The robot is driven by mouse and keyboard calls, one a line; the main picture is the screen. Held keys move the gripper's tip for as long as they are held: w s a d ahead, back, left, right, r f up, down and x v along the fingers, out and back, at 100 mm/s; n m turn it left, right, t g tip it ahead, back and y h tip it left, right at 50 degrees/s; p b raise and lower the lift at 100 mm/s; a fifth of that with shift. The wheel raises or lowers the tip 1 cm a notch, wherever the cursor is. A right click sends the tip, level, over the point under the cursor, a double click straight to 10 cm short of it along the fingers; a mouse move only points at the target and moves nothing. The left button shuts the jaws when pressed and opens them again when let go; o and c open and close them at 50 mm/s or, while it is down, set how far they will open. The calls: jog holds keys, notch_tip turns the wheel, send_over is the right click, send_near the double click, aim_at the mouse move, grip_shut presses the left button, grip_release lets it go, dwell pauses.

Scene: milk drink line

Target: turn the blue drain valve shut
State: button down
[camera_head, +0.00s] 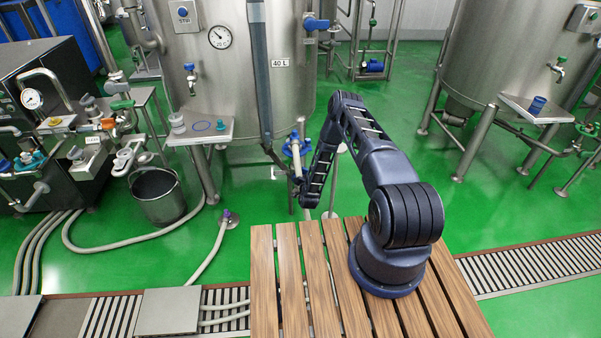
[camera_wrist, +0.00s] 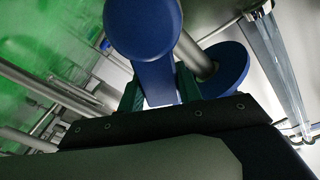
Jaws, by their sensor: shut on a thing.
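The blue drain valve (camera_head: 295,146) is at the low front of the large steel tank, beside my forearm. In the wrist view its blue handle (camera_wrist: 145,25) fills the top middle, with a rounded end towards the camera. My gripper (camera_wrist: 160,88) has its two green fingers on either side of the handle and is shut on it. In the head view my gripper (camera_head: 298,170) is small and partly hidden by my own arm. A blue disc (camera_wrist: 228,70) and a steel pipe show behind the handle. The inside of the valve is hidden.
The steel tank (camera_head: 225,85) stands close behind, with a sight tube (camera_wrist: 278,65) near the gripper in the wrist view. A small shelf (camera_head: 205,130), a bucket (camera_head: 158,195) and a hose (camera_head: 213,252) are to the left.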

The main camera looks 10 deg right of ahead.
jog(key=shift+d+f+m, duration=0.45)
jog(key=shift+f+m, duration=0.35)
jog(key=shift+m, duration=1.05)
jog(key=shift+d+f+m, duration=0.4)
jog(key=shift+f+m, duration=0.45)
jog(key=shift+m, duration=0.95)
jog(key=shift+d+f+m, duration=0.45)
jog(key=shift+f+m, duration=0.35)
jog(key=shift+m, duration=1.05)
jog(key=shift+s+f, duration=0.1)
jog(key=c, duration=1)
grip_release()
jog(key=shift+o, duration=0.2)
jog(key=s, duration=1)
jog(key=shift+s, duration=0.35)
